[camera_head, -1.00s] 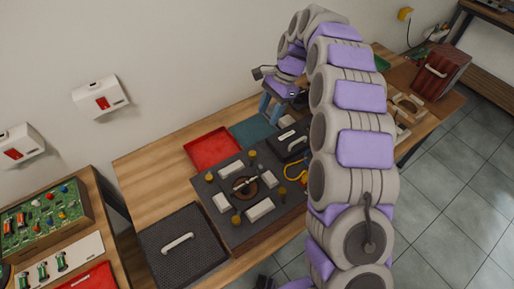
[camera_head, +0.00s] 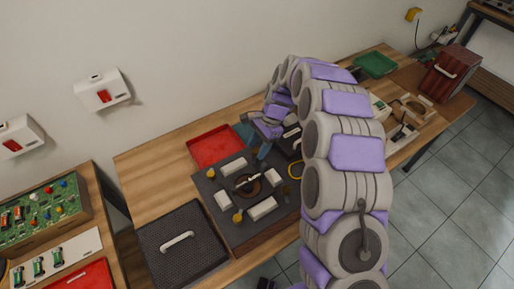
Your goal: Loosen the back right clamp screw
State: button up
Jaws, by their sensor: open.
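A dark fixture board (camera_head: 222,194) lies on the wooden bench, with pale blocks around a round brown part (camera_head: 247,185). Brass clamp screws stand at its corners: back left (camera_head: 210,173), front left (camera_head: 237,217) and front right (camera_head: 286,191). The back right clamp screw cannot be made out now; my gripper is in front of its corner. My gripper (camera_head: 261,149) is open and points down over that corner. I cannot tell whether its fingers touch or surround the screw.
A red tray (camera_head: 215,146) lies behind the board, with a teal tray (camera_head: 242,134) beside it. A black mesh lid with a pale handle (camera_head: 178,242) sits at the left. Bare wood lies at the bench's left.

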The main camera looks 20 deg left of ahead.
jog(key=shift+s+f, duration=0.1)
jog(key=shift+f, duration=0.15)
jog(key=shift+c, duration=0.5)
grip_shut()
